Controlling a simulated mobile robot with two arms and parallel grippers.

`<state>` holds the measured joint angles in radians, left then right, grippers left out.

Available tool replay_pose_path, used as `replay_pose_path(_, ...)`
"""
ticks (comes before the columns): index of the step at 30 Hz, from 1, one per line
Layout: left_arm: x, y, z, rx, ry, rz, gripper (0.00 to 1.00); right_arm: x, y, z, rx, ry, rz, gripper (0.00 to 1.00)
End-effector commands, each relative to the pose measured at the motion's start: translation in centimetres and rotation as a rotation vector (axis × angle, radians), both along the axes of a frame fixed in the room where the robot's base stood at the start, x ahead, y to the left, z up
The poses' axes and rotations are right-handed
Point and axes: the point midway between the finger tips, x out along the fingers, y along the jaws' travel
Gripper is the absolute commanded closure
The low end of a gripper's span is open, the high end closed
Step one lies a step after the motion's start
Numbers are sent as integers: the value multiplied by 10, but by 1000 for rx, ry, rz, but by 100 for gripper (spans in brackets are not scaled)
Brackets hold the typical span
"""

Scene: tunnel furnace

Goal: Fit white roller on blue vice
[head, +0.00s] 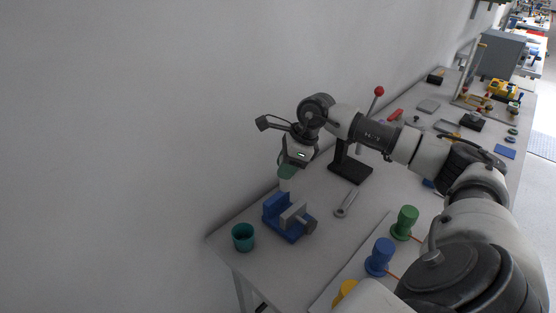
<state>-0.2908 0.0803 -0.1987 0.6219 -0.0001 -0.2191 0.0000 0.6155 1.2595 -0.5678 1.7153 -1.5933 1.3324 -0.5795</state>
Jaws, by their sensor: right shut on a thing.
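The blue vice (279,217) stands near the left end of the grey table, with its grey metal jaw and screw on its right side. The white roller (285,184) is a small pale cylinder just above and behind the vice, below a green piece (287,172). My right gripper (290,170) points down over the vice and is shut on the roller's green top. I cannot tell whether the roller touches the vice. The fingertips are small and partly hidden. My left gripper is not in view.
A teal cup (243,238) stands left of the vice. A wrench (346,203) lies to the right. A black stand with a red-knobbed lever (379,92) rises behind. Green (405,222) and blue (380,256) spools stand at the front. A plain wall borders the table.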

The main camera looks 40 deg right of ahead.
Motion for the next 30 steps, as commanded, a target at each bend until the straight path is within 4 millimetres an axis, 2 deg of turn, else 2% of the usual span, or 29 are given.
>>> replay_pose_path(3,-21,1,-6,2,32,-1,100,0,0,-7,0,0,0,96)
replay_pose_path(6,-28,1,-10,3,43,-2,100,0,0,-13,1,-1,0,96)
replay_pose_path(10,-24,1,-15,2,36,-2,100,0,0,-23,0,-1,0,96)
replay_pose_path(18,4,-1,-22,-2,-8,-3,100,0,0,-38,0,0,-1,96)
replay_pose_path(30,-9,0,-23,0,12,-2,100,0,0,-39,1,-1,0,96)
